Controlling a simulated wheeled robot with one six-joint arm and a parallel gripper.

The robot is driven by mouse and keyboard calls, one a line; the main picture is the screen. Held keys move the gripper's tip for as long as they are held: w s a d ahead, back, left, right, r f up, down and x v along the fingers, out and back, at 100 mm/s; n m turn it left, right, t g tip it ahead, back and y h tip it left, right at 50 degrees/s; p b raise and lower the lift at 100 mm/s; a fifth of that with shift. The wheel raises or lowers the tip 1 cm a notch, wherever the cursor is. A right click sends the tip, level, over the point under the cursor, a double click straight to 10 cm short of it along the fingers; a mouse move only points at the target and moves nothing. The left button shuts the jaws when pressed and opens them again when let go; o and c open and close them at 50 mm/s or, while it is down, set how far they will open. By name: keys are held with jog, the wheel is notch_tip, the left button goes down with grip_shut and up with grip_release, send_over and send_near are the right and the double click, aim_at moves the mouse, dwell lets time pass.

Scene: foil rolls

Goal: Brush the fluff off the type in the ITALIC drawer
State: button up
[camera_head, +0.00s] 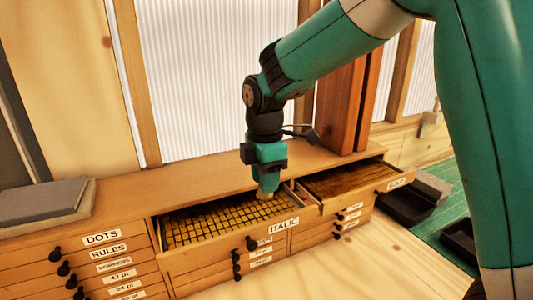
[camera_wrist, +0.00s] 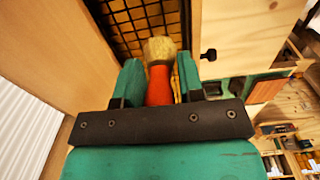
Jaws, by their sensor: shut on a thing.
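The ITALIC drawer (camera_head: 283,225) stands pulled open in the wooden cabinet, its many small compartments holding yellowish type (camera_head: 215,222). Part of its grid (camera_wrist: 135,22) shows at the top of the wrist view. My gripper (camera_head: 266,172) is over the drawer's right back part, pointing down. In the wrist view, my gripper (camera_wrist: 160,80) is shut on a brush with an orange-red handle (camera_wrist: 158,88) and pale bristles (camera_wrist: 159,50). The bristles point towards the grid; I cannot tell whether they touch the type. I cannot make out any fluff.
A second open drawer (camera_head: 345,180) with dark contents is just right of the ITALIC drawer. A grey slab (camera_head: 42,198) lies on the cabinet top at left. Black trays (camera_head: 405,207) sit on the green surface at right. Black knobs stick out from the drawer fronts.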

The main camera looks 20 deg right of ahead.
jog(key=shift+r+p, duration=1.2)
jog(key=shift+r, duration=0.55)
